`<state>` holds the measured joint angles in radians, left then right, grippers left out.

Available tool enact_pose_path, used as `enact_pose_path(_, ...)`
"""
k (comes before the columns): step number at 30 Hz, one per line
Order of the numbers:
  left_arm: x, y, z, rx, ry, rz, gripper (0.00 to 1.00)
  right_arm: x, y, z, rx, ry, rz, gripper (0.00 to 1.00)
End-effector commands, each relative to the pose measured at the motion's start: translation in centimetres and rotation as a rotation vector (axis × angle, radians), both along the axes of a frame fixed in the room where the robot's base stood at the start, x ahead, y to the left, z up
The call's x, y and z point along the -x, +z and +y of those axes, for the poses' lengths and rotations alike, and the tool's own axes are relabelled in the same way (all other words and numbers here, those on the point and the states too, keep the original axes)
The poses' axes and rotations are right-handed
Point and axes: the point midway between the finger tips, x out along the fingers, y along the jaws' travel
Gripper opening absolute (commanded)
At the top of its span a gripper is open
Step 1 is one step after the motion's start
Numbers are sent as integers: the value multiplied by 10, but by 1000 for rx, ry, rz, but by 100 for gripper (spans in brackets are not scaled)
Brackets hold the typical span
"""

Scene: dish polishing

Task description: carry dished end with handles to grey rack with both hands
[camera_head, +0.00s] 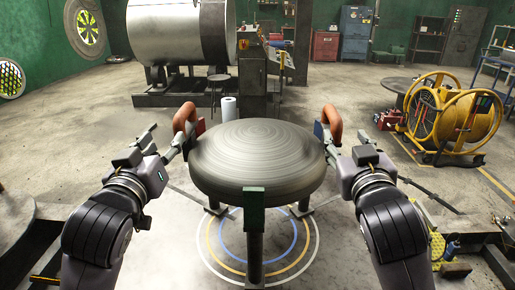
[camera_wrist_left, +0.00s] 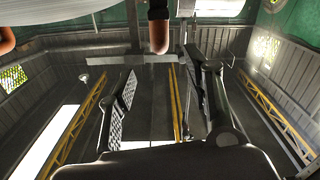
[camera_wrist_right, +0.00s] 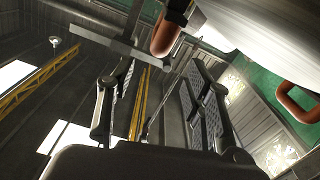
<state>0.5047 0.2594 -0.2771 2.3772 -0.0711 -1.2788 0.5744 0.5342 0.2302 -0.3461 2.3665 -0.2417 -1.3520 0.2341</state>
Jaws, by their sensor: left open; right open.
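The dished end (camera_head: 257,160) is a round, brushed grey metal disc lying level on a stand with dark legs and a green-topped post (camera_head: 254,212). An orange handle (camera_head: 184,117) rises at its left edge and another orange handle (camera_head: 333,121) at its right edge. My left gripper (camera_head: 162,144) is open beside the left handle; that handle also shows beyond the fingers in the left wrist view (camera_wrist_left: 158,36). My right gripper (camera_head: 350,147) is open beside the right handle, seen beyond its fingers in the right wrist view (camera_wrist_right: 165,38). Both grippers look empty. I cannot tell which shelving is the grey rack.
A large metal cylinder (camera_head: 180,32) on a dark base stands behind. A yellow cable reel (camera_head: 455,112) is at the right. Red (camera_head: 326,46) and blue (camera_head: 356,22) cabinets and shelving stand at the back. Open concrete floor lies between the stand and the reel.

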Motion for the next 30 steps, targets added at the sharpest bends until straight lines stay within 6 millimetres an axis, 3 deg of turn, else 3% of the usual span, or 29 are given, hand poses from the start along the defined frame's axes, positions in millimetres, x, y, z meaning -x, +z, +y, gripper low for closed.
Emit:
enact_pose_path(18, -120, 0, -7, -1, 1, 0, 46, -120, 0, -8, 1, -2, 2, 46)
enact_pose_path(24, -141, 0, -8, 0, 0, 0, 46, -141, 0, -8, 0, 0, 1, 46)
enact_pose_path(30, -146, 0, -8, 0, -1, 0, 46, -146, 0, -8, 0, 0, 0, 46)
